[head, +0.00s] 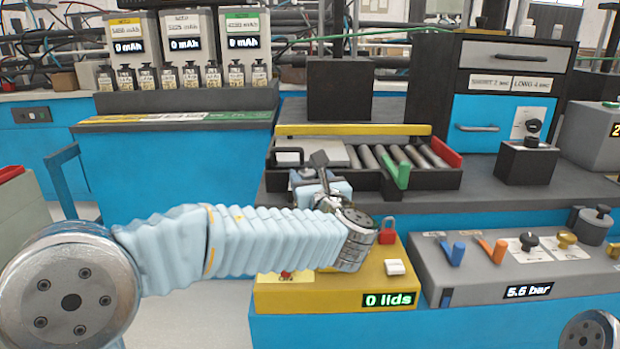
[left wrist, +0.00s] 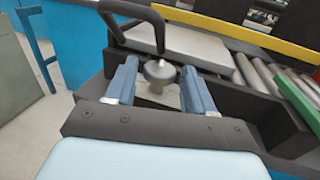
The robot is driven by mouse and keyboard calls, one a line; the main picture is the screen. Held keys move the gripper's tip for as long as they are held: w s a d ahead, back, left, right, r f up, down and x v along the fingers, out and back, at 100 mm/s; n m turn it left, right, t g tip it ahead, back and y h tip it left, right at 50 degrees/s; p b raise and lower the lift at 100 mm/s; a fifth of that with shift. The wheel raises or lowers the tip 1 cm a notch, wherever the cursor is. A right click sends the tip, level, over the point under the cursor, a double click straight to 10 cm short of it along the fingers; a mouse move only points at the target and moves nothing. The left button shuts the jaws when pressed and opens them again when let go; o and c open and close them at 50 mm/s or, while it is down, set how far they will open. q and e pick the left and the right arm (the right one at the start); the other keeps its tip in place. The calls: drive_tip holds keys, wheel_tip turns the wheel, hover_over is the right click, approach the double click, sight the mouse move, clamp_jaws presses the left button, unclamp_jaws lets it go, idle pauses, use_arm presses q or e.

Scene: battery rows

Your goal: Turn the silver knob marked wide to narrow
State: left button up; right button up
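In the left wrist view a silver knob (left wrist: 160,73) stands on a pale plate at the dark end of the roller unit. My left gripper (left wrist: 160,66) is open, with one blue finger on each side of the knob. A gap shows between the knob and each finger, so they look apart. In the head view my left gripper (head: 316,178) is at the near left end of the roller unit, and the arm and gripper hide the knob there. I cannot read its marking or setting. My right gripper is not in view.
A black handle (left wrist: 152,14) rises just beyond the knob. The roller tray (head: 375,160) has a yellow back rail (head: 352,130), a green guide (head: 397,172) and a red guide (head: 446,151). A yellow box (head: 335,290) reading "0 lids" lies below my left wrist. A grey valve panel (head: 470,275) is at right.

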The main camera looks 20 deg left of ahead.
use_arm(q)
drive_tip(key=c, duration=0.8)
drive_tip(key=shift+o, duration=0.2)
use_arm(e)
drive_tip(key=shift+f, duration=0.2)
